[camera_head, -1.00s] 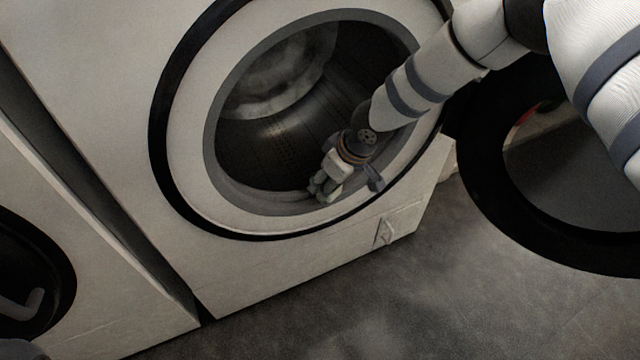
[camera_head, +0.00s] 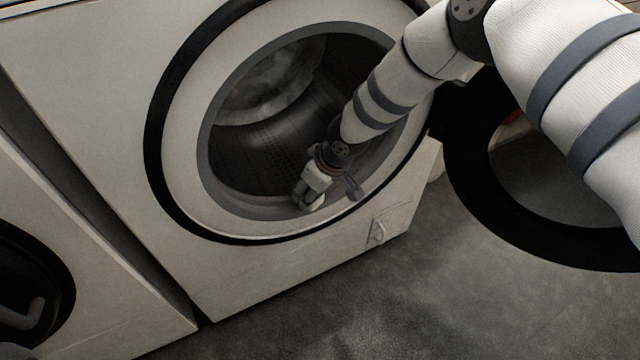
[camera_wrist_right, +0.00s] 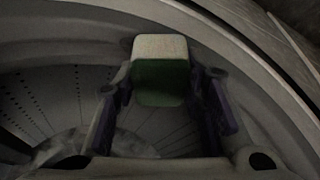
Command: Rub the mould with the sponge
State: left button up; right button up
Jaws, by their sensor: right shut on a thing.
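My right gripper (camera_head: 309,196) reaches into the round opening of the washing machine (camera_head: 180,285), at the lower right part of its rim. In the right wrist view the gripper (camera_wrist_right: 162,88) is shut on the sponge (camera_wrist_right: 160,72), which has a pale face and a dark green layer. The sponge is close to the grey inner rim (camera_wrist_right: 90,45); I cannot tell whether they touch. In the head view the gripper mostly hides the sponge. I cannot make out the mould in either view.
The machine's round door (camera_head: 462,190) stands open at the right, beside my right arm. The dark drum (camera_head: 250,155) behind the opening is perforated. A second machine (camera_head: 110,320) stands at the left across a narrow gap. Grey floor (camera_head: 400,310) is clear in front.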

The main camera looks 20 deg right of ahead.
pick_arm(q)
jog(key=shift+r, duration=0.25)
pick_arm(e)
jog(key=shift+s+a, duration=0.1)
jog(key=shift+a, duration=1.05)
